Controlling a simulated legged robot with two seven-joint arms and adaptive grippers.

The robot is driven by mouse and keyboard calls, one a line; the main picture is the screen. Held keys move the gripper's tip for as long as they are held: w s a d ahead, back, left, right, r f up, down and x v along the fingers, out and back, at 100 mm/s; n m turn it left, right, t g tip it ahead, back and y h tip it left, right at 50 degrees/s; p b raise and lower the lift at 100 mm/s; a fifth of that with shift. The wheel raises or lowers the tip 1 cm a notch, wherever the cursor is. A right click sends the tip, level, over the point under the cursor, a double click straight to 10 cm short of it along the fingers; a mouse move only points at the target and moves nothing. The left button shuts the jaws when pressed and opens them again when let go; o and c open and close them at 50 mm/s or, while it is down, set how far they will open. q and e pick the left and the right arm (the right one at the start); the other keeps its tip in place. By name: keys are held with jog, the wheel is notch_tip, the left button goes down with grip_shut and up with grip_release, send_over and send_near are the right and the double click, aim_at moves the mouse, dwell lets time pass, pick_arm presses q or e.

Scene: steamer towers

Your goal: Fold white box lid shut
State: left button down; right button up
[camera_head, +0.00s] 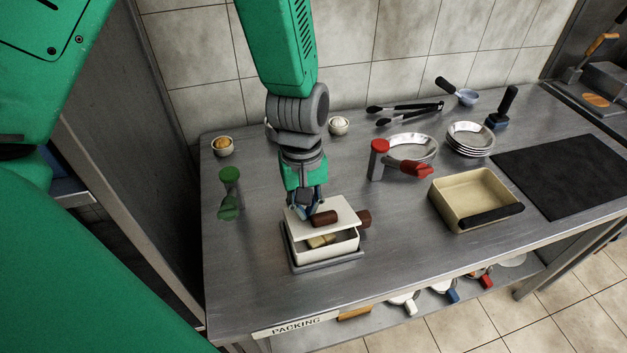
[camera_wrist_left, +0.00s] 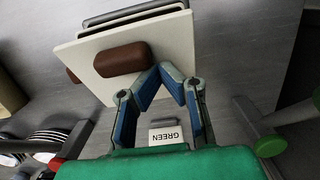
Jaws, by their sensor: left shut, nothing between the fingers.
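The white box (camera_head: 328,252) sits in a grey tray (camera_head: 300,268) near the front of the steel table, with pale tan contents showing inside. Its white lid (camera_head: 341,207) is partly open, slanting above the box with a gap at the front. A brown rounded block (camera_head: 324,217) is on the lid's face; it also shows in the left wrist view (camera_wrist_left: 122,59), against the lid (camera_wrist_left: 172,42). My left gripper (camera_head: 307,211) is shut and empty at the lid's rear left, its fingertips (camera_wrist_left: 160,68) close to the block; contact is unclear. My right gripper is out of view.
A green-topped stand (camera_head: 229,180) is left of the box. A red-capped stand (camera_head: 380,150) and a tan pan (camera_head: 468,190) are to the right. Plates (camera_head: 470,138), tongs (camera_head: 405,108) and small bowls (camera_head: 222,146) are farther back. The table's front left is clear.

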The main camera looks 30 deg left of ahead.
pick_arm(q)
jog(key=shift+s+d+f, duration=0.6)
jog(key=shift+d+f, duration=0.05)
jog(key=shift+f, duration=0.15)
dwell(0.5)
jog(key=shift+r, duration=0.1)
jog(key=r+p, duration=0.1)
jog(key=w+a+r+p, duration=0.1)
jog(key=r+p, duration=0.1)
jog(key=a+r+p, duration=0.1)
jog(key=shift+w+r, duration=0.2)
jog(key=shift+w, duration=0.1)
dwell(0.4)
jog(key=shift+w+r, duration=0.1)
jog(key=shift+r, duration=0.1)
notch_tip(320, 180, up, 11)
jog(key=a, duration=0.1)
jog(key=shift+w+r, duration=0.15)
jog(key=shift+w, duration=0.3)
